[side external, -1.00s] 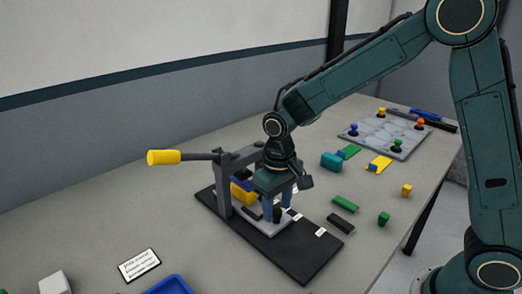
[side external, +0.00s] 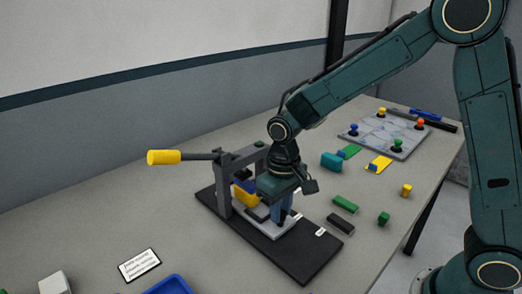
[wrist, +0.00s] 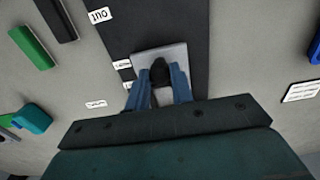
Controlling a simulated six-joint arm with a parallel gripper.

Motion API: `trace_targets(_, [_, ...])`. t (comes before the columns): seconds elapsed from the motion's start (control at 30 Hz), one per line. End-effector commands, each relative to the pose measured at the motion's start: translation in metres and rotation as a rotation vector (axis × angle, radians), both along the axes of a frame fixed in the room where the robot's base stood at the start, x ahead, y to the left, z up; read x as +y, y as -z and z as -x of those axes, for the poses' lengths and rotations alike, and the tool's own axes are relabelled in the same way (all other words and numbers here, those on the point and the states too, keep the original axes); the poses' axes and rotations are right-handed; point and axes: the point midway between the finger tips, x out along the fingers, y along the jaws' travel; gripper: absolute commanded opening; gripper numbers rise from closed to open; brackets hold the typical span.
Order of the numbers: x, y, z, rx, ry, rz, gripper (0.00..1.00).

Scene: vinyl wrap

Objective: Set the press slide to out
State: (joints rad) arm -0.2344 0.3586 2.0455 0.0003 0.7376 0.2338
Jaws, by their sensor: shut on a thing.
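The press (side external: 224,185) has a dark grey frame on a long black base (side external: 305,257). Its light grey slide plate (side external: 277,232) lies on the base, partly hidden under my gripper; it also shows in the wrist view (wrist: 146,54). A black knob (wrist: 160,70) stands on the slide. My gripper (side external: 281,214) points down with its blue fingers closed on either side of this knob. A white label (wrist: 100,15) reading OUT, upside down, sits on the base beyond the slide's edge. Smaller labels (wrist: 122,64) lie beside the slide.
The press lever's yellow handle (side external: 163,157) sticks out left. A yellow block (side external: 246,198) is under the press head. Green (side external: 345,203) and black (side external: 340,224) bars lie right of the base. A blue tray (side external: 168,285) and a white card (side external: 140,265) are at the front.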

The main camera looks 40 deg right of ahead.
Motion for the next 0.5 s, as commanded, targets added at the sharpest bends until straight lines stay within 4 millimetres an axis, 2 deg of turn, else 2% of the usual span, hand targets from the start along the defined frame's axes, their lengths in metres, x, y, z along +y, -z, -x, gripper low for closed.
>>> trace_targets(0.5, [0.001, -0.001, 0.077, -0.002, -0.001, -0.001, 0.00])
